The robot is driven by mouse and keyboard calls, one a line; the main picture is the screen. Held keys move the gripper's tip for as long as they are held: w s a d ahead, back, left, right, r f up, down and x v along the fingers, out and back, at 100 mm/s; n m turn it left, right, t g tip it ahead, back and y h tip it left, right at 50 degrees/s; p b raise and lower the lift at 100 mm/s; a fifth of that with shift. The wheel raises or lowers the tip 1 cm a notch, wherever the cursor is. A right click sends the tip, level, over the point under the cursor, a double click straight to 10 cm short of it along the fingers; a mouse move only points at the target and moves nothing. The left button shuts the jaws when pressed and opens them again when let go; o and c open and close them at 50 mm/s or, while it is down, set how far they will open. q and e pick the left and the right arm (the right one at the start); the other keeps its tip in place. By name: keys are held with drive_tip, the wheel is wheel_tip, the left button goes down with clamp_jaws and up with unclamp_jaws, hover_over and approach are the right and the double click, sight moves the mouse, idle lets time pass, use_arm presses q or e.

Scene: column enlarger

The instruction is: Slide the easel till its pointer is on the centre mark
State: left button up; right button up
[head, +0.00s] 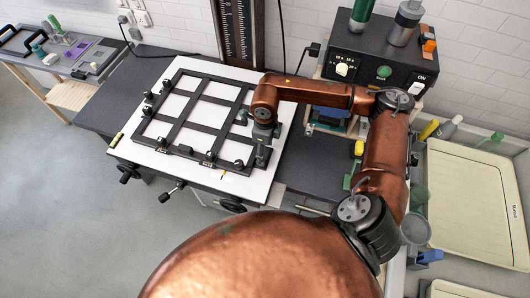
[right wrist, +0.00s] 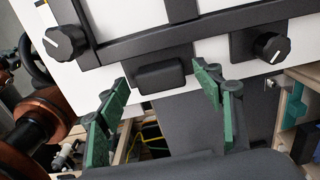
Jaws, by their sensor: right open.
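The easel (head: 203,101), a black frame with crossing bars and several knobs, lies flat on a white baseboard (head: 228,184). A small orange mark (head: 223,172) shows on the baseboard by the easel's near edge; I cannot tell pointer and centre mark apart at this size. My right gripper (head: 262,150) is at the easel's right near corner. In the right wrist view its green-padded fingers (right wrist: 162,84) are open and apart, one towards each side of a black block (right wrist: 162,76) on the easel's edge. Contact is not clear. My left gripper is out of view.
The enlarger column (head: 240,35) with its scale stands behind the easel. A black control box (head: 375,58) with bottles on it is at the back right. A cream tray (head: 470,200) lies at right. Crank handles (head: 172,192) stick out at the front. Bare dark bench (head: 305,160) lies right of the baseboard.

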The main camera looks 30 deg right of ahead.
wheel_tip(320, 180, up, 10)
drive_tip(key=shift+r, duration=0.25)
